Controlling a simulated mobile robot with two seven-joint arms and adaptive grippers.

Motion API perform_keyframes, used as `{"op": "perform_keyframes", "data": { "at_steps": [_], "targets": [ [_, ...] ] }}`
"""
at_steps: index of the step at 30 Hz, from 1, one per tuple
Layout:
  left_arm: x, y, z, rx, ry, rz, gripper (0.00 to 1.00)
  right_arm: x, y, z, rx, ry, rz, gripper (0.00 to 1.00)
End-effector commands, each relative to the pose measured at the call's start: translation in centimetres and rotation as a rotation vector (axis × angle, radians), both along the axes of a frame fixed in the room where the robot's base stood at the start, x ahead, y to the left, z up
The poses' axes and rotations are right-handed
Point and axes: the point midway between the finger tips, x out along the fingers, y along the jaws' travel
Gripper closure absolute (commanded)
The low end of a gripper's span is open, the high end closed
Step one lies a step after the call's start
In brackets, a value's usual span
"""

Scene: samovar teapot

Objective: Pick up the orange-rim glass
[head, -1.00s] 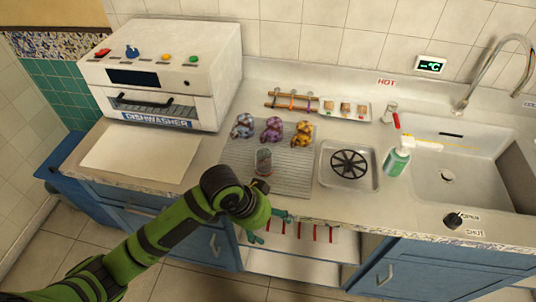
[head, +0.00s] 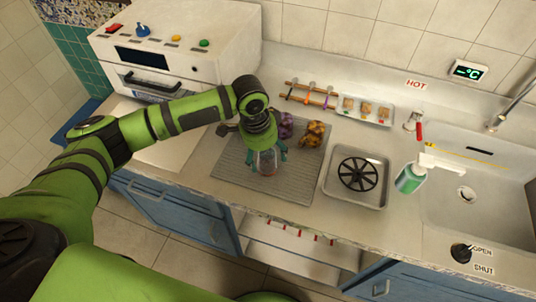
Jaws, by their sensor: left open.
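A clear glass (head: 267,165) with a reddish tint low down stands upright on the grey ribbed mat (head: 232,178). Its rim is mostly hidden by my gripper, so I cannot tell the rim's colour. My left gripper (head: 267,155) comes down over the glass from above. Its teal fingers are open, one on each side of the glass; I cannot tell whether they touch it. My right gripper is not in view.
A purple teapot (head: 286,125) and an orange teapot (head: 312,134) stand just behind the glass.

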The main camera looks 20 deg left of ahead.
Motion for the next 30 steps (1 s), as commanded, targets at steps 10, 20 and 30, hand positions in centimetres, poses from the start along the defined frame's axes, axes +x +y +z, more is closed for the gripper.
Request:
{"op": "perform_keyframes", "data": {
  "at_steps": [10,20,30],
  "targets": [
    [0.2,-0.4,-3.8,0.001,-0.001,-0.002,0.21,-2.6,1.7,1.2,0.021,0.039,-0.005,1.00],
    [0.2,-0.5,-3.9,0.000,-0.002,-0.002,0.77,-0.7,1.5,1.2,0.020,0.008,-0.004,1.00],
    [0.2,-0.5,-3.9,-0.002,-0.003,-0.002,0.99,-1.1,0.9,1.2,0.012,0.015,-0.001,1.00]
  ]
}}
